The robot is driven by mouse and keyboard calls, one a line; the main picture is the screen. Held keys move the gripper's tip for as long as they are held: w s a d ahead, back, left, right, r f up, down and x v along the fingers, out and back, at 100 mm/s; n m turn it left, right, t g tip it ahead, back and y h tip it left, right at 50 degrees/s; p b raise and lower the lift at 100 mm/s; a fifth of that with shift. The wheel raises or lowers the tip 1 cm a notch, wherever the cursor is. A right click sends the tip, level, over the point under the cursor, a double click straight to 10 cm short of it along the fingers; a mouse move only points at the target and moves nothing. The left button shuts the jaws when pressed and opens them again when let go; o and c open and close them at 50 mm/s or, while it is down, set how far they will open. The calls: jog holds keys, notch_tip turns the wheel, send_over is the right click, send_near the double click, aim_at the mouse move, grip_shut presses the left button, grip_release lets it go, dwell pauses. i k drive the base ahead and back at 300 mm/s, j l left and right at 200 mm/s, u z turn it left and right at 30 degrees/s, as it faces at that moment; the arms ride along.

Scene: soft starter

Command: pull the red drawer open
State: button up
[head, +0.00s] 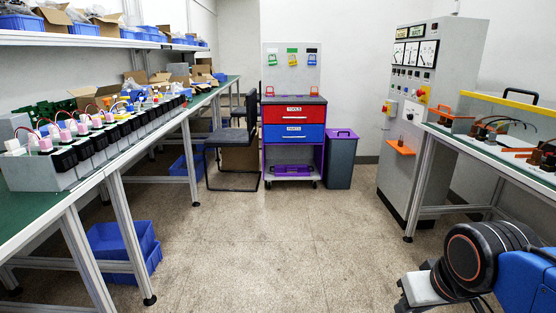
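The red drawer (282,115) is the upper drawer of a tool trolley (317,156) at the far end of the room. It carries a white label that reads TOOLS and has a thin pale handle along its front. Its front looks flush with the blue drawer (308,140) below, so it appears shut. Part of my arm shows at the lower right, far from the trolley. My gripper cannot be made out in this view.
A long workbench (88,164) runs along the left, with a dark chair (232,140) near its far end. A grey bin (341,162) stands right of the trolley. A control cabinet (407,150) and bench stand at right. The middle floor (290,240) is clear.

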aim_at(284, 113)
jog(key=i, duration=2.25)
jog(key=i+j, duration=0.1)
jog(key=i, duration=2.1)
jog(key=l+z, duration=0.05)
jog(key=l, duration=0.05)
